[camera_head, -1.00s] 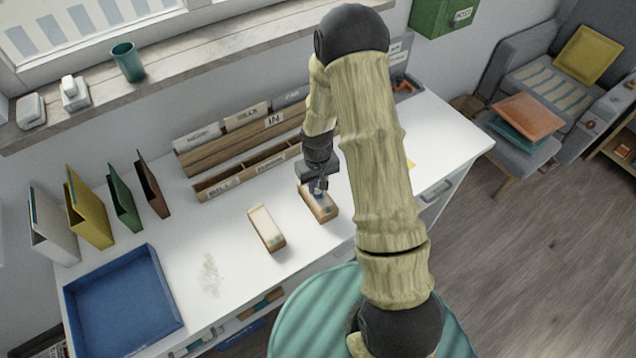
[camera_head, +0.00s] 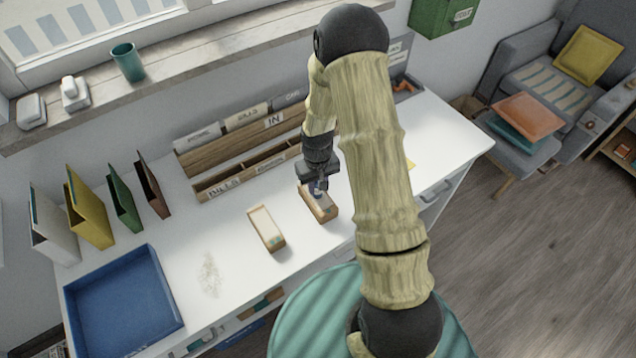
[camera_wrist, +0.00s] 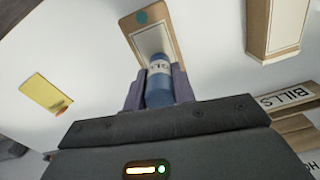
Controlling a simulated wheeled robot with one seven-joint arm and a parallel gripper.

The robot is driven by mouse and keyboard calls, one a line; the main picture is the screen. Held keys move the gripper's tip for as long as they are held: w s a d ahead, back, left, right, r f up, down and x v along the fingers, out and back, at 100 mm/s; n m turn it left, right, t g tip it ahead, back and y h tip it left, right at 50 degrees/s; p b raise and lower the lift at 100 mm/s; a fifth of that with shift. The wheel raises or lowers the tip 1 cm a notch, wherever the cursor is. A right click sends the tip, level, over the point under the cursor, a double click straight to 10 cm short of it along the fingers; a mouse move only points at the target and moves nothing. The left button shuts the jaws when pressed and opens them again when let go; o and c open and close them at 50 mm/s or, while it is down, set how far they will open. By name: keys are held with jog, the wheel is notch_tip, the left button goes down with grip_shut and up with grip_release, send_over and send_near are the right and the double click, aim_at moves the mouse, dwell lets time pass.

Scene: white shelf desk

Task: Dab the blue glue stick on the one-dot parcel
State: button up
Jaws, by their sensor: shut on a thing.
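My gripper (camera_wrist: 158,88) is shut on the blue glue stick (camera_wrist: 160,78), which has a pale band with lettering. In the head view my gripper (camera_head: 318,187) is over the right-hand parcel (camera_head: 325,209), a small tan box with a pale top. The wrist view shows one teal dot on this parcel's (camera_wrist: 172,18) top, at the end away from the stick. I cannot tell whether the stick's tip touches the parcel. A second parcel (camera_head: 264,226) lies to the left, with a greenish mark near its front end; how many dots it has is unclear.
A wooden sorter (camera_head: 222,186) labelled BILLS stands behind the parcels. A blue tray (camera_head: 122,305) and upright folders (camera_head: 88,207) are at the left. A yellow note (camera_wrist: 44,92) lies on the desk.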

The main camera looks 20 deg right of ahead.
jog(key=shift+r+p, duration=2.45)
jog(key=shift+r, duration=1)
jog(key=shift+f, duration=0.1)
